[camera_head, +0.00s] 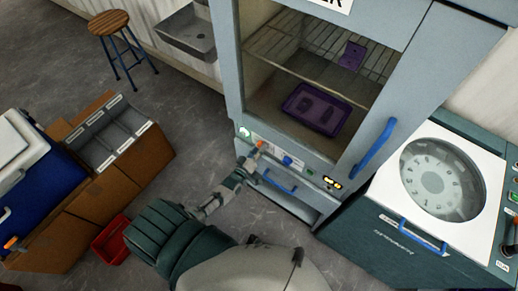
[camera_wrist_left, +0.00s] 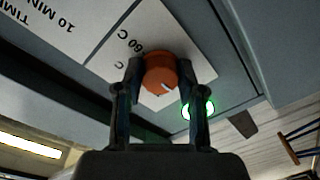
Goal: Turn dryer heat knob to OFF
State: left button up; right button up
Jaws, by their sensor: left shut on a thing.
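The dryer (camera_head: 405,70) is a tall grey-blue cabinet with a glass window and a control panel below it. Its orange heat knob (camera_head: 261,145) sits at the left of that panel. In the left wrist view the knob (camera_wrist_left: 161,72) shows close up, with a white mark at its lower right and a "60 C" label to its upper left. Other label text is partly hidden. My left gripper (camera_head: 250,160) reaches up to the panel. In the wrist view its fingers (camera_wrist_left: 160,80) are on both sides of the knob, shut on it. My right gripper is not in view.
A green lamp (camera_wrist_left: 197,108) glows beside the knob. Blue handles are on the dryer door (camera_head: 374,147) and the drawer (camera_head: 279,182) below the panel. A round-windowed machine (camera_head: 400,232) stands right. A brown cabinet (camera_head: 125,182) and red bin (camera_head: 111,240) stand left.

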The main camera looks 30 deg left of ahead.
pick_arm(q)
jog(key=shift+s+d+f, duration=0.15)
jog(key=shift+s+f, duration=0.1)
jog(key=shift+f, duration=0.25)
jog(key=o, duration=1.1)
jog(key=shift+o, duration=0.2)
jog(key=shift+w+r, duration=0.15)
jog(key=shift+r, duration=0.05)
jog(key=s, duration=1.2)
jog(key=shift+a, duration=0.3)
